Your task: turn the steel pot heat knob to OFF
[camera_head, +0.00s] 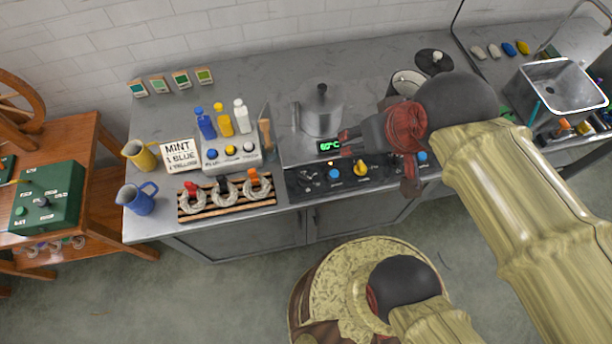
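The labels are too small to read, so I cannot tell the knob setting. My gripper (379,161) is open, with one finger near the display and the other over the panel right of the yellow knob. It hides part of the panel.
A second pot (407,82) is partly hidden behind my gripper. Left are a rack with wool skeins (226,192), a button box (232,154), bottles (224,121), a sign (181,155) and two jugs. A sink (560,88) stands at right. The floor before the cabinets is clear at left.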

